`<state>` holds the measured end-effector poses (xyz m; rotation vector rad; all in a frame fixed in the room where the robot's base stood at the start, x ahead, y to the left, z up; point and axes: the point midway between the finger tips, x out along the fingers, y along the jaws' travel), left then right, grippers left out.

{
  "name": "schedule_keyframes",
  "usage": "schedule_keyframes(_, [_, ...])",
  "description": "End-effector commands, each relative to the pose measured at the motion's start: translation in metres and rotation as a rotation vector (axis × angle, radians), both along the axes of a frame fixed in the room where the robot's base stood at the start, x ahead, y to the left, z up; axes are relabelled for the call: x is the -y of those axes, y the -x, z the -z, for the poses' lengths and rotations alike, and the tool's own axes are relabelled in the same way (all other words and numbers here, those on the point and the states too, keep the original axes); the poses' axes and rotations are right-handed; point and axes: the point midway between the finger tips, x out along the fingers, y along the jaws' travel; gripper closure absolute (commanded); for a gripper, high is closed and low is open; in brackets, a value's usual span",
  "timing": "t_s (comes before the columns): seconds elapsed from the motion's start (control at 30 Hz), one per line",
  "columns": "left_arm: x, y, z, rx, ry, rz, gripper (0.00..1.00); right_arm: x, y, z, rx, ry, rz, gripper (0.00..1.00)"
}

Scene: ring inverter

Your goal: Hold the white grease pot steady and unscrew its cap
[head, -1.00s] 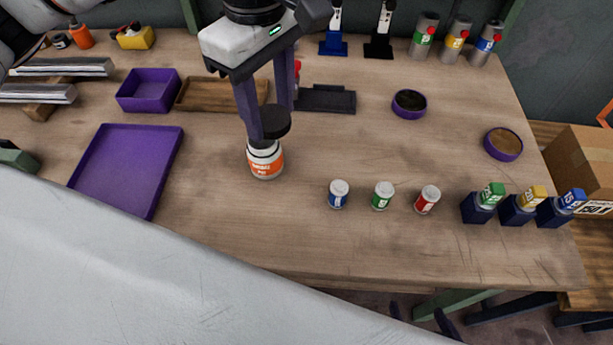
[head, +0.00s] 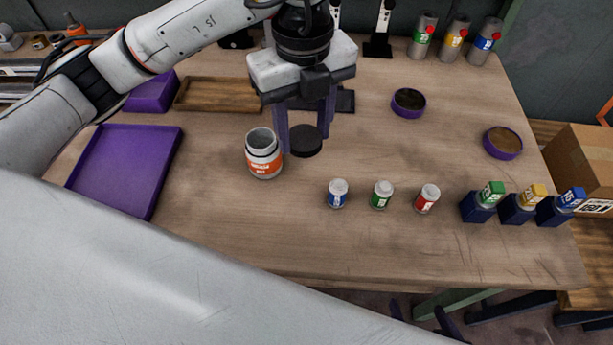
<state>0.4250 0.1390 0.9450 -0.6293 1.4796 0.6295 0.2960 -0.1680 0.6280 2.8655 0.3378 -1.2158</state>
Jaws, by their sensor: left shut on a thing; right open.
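The white grease pot (head: 264,160), with an orange label, stands upright on the table. Its mouth is open and its hollow inside shows. My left gripper (head: 304,143) is shut on the round black cap (head: 306,141), just right of the pot and apart from it. I cannot tell how high the cap is above the table. My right gripper (head: 420,318) shows only as two dark purple fingertips, apart, below the table's front edge. It is open, empty and away from the pot.
Three small capped jars (head: 383,195) stand right of the pot. An empty purple tray (head: 125,170) lies left and a wooden tray (head: 218,95) lies behind. Purple bowls (head: 408,103) and dark blue blocks (head: 478,207) are at right. A large pale surface (head: 150,285) covers the lower left.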

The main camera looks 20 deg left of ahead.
Motion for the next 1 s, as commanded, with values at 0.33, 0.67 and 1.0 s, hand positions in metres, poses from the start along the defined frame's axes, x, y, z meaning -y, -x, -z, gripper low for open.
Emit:
schedule_keyframes(0.33, [0.004,0.000,0.021,-0.004,-0.001,-0.323,0.83,0.000,0.000,0.000,0.000,0.000,0.000,0.29])
schedule_keyframes(0.67, [0.004,0.000,0.069,0.000,-0.001,-0.325,0.83,0.000,0.000,-0.001,0.001,0.000,0.000,0.29])
schedule_keyframes(1.0, [0.004,0.000,0.107,-0.001,-0.001,-0.323,0.83,0.000,-0.001,-0.002,0.001,-0.002,0.000,0.29])
